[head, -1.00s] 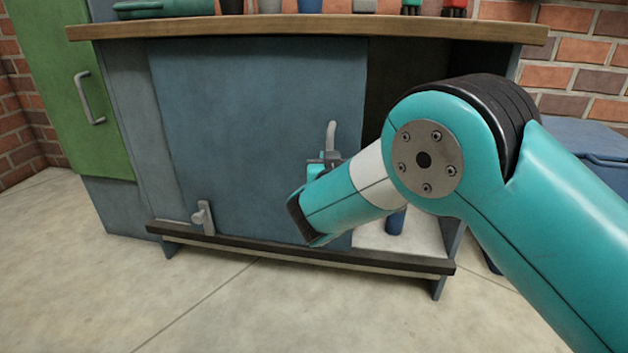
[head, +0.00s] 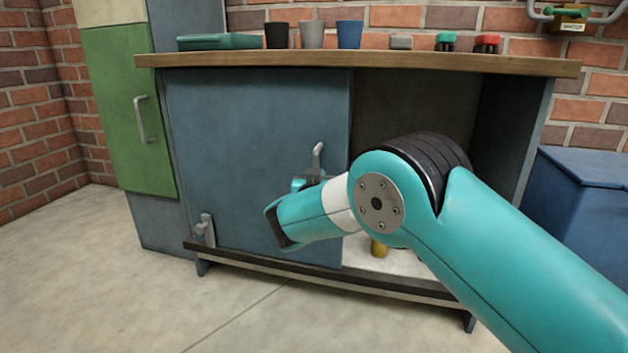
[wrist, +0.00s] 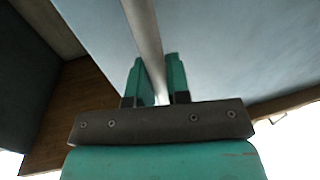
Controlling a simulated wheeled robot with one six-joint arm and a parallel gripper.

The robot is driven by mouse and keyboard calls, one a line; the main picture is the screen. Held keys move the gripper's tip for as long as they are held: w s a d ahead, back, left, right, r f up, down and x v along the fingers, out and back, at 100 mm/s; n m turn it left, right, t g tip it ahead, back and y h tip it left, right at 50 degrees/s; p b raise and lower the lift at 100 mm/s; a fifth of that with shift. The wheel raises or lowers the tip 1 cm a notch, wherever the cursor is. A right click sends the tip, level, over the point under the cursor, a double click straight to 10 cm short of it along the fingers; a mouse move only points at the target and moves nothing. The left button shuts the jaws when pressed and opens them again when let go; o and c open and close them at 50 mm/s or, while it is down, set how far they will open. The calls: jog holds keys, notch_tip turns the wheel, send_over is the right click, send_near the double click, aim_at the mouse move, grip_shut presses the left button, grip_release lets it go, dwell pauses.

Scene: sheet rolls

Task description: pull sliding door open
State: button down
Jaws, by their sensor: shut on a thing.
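The sliding door (head: 240,150) is a blue-grey panel covering the left part of the cabinet front under a wooden top. Its grey bar handle (head: 318,158) is near its right edge. My gripper (head: 308,182) is at the handle. In the wrist view, the two teal fingers of my gripper (wrist: 156,80) are on either side of the handle (wrist: 143,30), shut on it. The cabinet stands open to the right of the door, showing a dark interior (head: 410,105). My arm hides part of the opening and the door's lower right area.
A small grey lever (head: 205,230) stands at the door's lower left, by the dark bottom rail (head: 320,276). A yellow item (head: 379,249) stands inside the cabinet. Cups and boxes stand on the wooden top (head: 350,61). A blue bin (head: 580,205) is at right; a green cabinet door (head: 128,110) is at left.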

jog(key=c, duration=1.1)
grip_release()
jog(key=shift+w+d+r, duration=0.1)
jog(key=shift+d, duration=0.15)
jog(key=shift+a, duration=0.15)
jog(key=s+a+p, duration=0.1)
jog(key=s+p, duration=0.4)
jog(key=s, duration=1.2)
jog(key=shift+s+a, duration=0.25)
